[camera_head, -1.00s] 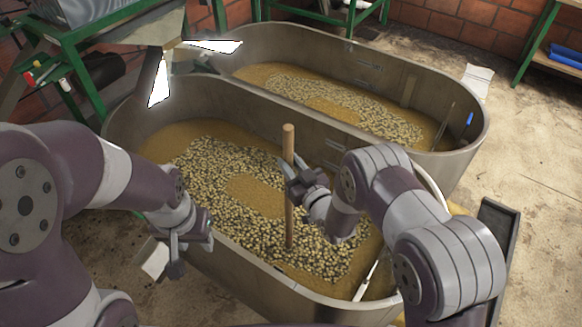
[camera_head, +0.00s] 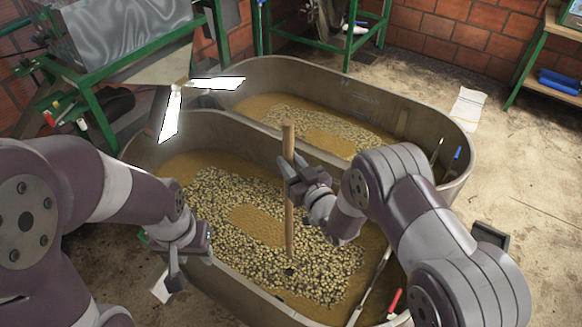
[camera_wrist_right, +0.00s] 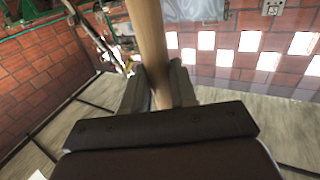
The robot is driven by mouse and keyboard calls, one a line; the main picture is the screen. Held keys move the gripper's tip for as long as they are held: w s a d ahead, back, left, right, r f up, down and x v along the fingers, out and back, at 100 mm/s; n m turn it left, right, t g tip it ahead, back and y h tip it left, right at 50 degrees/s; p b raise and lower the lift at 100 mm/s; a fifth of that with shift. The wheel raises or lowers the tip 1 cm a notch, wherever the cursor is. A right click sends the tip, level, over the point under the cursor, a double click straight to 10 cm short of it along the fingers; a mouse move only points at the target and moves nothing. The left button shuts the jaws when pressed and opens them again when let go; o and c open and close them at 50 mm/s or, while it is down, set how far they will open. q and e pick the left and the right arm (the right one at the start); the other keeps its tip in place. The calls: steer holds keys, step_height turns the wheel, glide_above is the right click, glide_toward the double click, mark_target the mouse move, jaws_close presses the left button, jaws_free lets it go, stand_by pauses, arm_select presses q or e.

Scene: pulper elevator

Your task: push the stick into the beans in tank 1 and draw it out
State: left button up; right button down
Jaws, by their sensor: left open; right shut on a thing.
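The wooden stick (camera_head: 289,215) stands upright over the beans (camera_head: 330,262) in the near tank (camera_head: 262,303). Its lower end shows just above a small dark hole in the beans. My right gripper (camera_head: 291,176) is shut on the stick's upper part. In the right wrist view the stick (camera_wrist_right: 147,35) sits between the two fingers of my right gripper (camera_wrist_right: 160,90). My left gripper (camera_head: 188,262) is open and empty, near the near tank's left front wall, away from the stick. No label shows which tank is tank 1.
A second tank (camera_head: 462,180) with beans stands behind the near one. A green-framed metal machine (camera_head: 110,45) stands at the back left. A long tool (camera_head: 368,290) and a red-handled one (camera_head: 394,302) lie at the near tank's right end. Free floor is at the right.

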mark_target(291, 126)
step_height(291, 126, up, 12)
steer(key=p, duration=0.7)
steer(key=shift+f, duration=0.15)
steer(key=shift+r, duration=0.45)
